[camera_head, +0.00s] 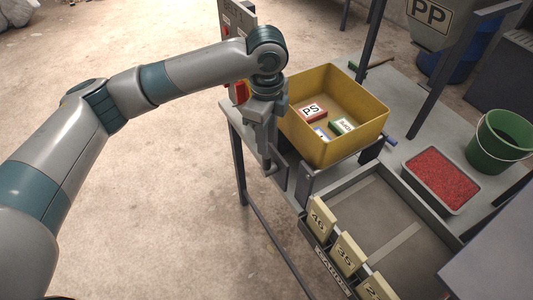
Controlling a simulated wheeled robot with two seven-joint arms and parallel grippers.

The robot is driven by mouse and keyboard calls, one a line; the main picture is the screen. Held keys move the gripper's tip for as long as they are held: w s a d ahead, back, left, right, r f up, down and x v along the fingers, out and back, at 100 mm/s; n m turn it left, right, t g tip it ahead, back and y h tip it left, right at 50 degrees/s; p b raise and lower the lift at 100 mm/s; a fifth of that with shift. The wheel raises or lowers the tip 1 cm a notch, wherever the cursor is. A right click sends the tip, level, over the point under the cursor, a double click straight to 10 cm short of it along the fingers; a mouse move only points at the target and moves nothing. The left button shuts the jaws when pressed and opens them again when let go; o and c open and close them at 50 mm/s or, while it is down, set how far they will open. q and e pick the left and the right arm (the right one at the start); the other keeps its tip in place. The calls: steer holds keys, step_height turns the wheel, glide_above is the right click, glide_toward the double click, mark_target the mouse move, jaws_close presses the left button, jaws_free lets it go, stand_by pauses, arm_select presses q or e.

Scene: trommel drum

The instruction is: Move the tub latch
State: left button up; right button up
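The yellow tub (362,138) stands on the grey bench, tilted a little in the picture, with several small labelled blocks inside, one red and marked PS (312,112). My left arm reaches in from the left, and its gripper (272,163) points down at the tub's near left side, close to the bench edge. The finger gap is not clear, so I cannot tell whether it is open or shut. I cannot make out the latch for certain; my gripper may hide it. A small blue-ended handle (390,142) sticks out at the tub's right. My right gripper is out of view.
A grey control panel with red parts (238,92) stands behind my wrist. An open grey bin with numbered cream tags (345,252) lies in front of the tub. A tray of red granules (440,180) and a green bucket (500,140) stand right.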

mark_target(266, 158)
arm_select(q)
step_height(266, 158, down, 8)
steer(key=shift+r+p, duration=0.15)
steer(key=shift+p, duration=0.65)
jaws_close()
